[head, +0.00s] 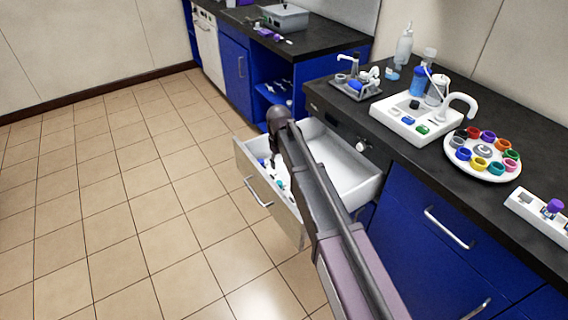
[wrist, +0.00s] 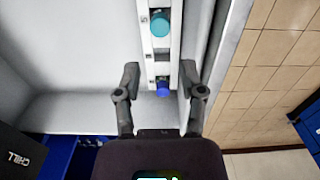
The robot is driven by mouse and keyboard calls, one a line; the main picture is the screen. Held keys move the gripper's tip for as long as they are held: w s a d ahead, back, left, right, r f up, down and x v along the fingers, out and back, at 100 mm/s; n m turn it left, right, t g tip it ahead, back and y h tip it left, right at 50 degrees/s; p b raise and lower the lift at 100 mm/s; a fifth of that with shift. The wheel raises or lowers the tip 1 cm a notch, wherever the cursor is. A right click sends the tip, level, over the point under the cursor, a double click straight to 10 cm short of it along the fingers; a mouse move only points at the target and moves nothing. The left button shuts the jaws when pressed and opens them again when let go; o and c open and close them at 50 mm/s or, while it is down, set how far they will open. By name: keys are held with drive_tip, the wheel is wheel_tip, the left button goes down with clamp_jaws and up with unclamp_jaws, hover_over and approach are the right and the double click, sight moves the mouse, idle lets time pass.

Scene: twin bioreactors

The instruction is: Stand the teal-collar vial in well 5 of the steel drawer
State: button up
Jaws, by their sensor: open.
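The steel drawer (head: 345,170) stands pulled open below the counter; its pale floor also shows in the wrist view (wrist: 75,45). A narrow rack (wrist: 147,55) with wells runs along one side inside it. In the wrist view a round teal-topped vial (wrist: 160,23) sits in the rack, seen from above, beyond my fingertips. A blue-topped item (wrist: 163,87) sits in the same rack, between my fingers. My gripper (wrist: 160,75) is open over the rack, with nothing visibly held. In the head view my arm hides the gripper and part of the rack.
The drawer wall (wrist: 228,50) runs close to my right finger, with tiled floor beyond. On the counter stand a white tray (head: 405,130), a round carousel of coloured pots (head: 482,172) and a small rack with a purple-capped vial (head: 553,207). The rest of the drawer looks empty.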

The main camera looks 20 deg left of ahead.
drive_tip(key=shift+d, duration=0.1)
drive_tip(key=s+d+m, duration=0.3)
drive_tip(key=s+d, duration=0.2)
drive_tip(key=d, duration=0.8)
drive_tip(key=s+d+m, duration=0.3)
drive_tip(key=s+d, duration=0.3)
drive_tip(key=d, duration=0.8)
drive_tip(key=s+d+m, duration=0.4)
drive_tip(key=s+d, duration=0.1)
drive_tip(key=d, duration=0.9)
drive_tip(key=shift+s+d, duration=0.2)
drive_tip(key=shift+s, duration=0.15)
